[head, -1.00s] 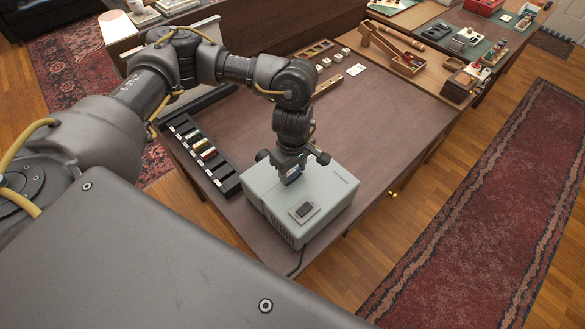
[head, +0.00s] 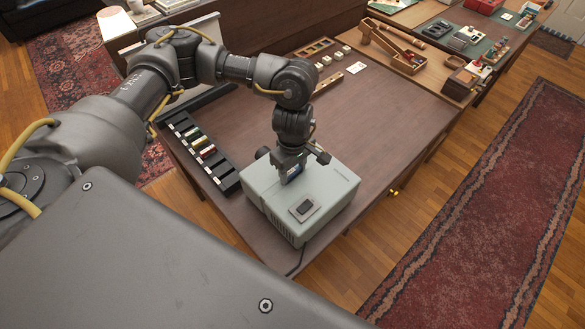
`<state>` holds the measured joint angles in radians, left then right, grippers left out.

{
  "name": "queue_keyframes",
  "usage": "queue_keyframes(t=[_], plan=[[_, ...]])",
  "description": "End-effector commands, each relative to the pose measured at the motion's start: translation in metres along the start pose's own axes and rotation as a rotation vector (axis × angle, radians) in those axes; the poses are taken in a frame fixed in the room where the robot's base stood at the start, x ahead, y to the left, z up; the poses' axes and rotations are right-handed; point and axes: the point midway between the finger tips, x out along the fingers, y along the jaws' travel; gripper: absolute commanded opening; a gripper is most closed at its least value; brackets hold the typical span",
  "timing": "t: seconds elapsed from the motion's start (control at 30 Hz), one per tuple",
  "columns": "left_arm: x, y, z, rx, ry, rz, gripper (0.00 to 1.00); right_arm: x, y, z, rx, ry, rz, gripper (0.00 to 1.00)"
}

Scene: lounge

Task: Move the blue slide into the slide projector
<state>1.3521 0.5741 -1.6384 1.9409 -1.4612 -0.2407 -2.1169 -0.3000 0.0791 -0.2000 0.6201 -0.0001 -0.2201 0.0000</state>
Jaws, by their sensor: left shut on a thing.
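The slide projector (head: 325,187) is a pale grey-green box on the dark wooden table, with a dark button plate on its top. My left gripper (head: 291,176) points down over the top of the projector, shut on the blue slide (head: 293,174). Only a small part of the slide shows between the fingers, low against the projector's top. I cannot tell how far the slide is in the slot, as the fingers hide it. My right gripper does not show.
A black slide rack (head: 203,150) with several coloured slides lies left of the projector. The table (head: 390,125) is bare to the right of the projector. A wooden tray (head: 314,48) and small white blocks stand at the back. A second desk (head: 455,82) with tools adjoins.

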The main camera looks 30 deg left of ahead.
Motion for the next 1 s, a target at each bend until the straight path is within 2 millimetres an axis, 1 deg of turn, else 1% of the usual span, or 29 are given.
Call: queue_keyframes(t=[0.03, 0.5, 0.87, 0.9, 1.0], plan=[[0.004, -0.001, 0.001, 0.000, -0.001, -0.003, 0.27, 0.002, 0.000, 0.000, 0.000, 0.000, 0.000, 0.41], [0.014, -0.003, 0.002, 0.001, -0.003, -0.009, 0.26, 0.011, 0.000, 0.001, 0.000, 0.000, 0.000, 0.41], [0.016, -0.003, 0.003, 0.001, -0.005, -0.009, 0.27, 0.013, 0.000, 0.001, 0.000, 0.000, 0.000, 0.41], [0.016, -0.003, 0.003, 0.002, -0.005, -0.009, 0.53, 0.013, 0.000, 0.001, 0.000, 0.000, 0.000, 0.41], [0.016, -0.003, 0.004, 0.002, -0.005, -0.009, 0.66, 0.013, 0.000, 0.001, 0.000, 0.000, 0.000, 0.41]])
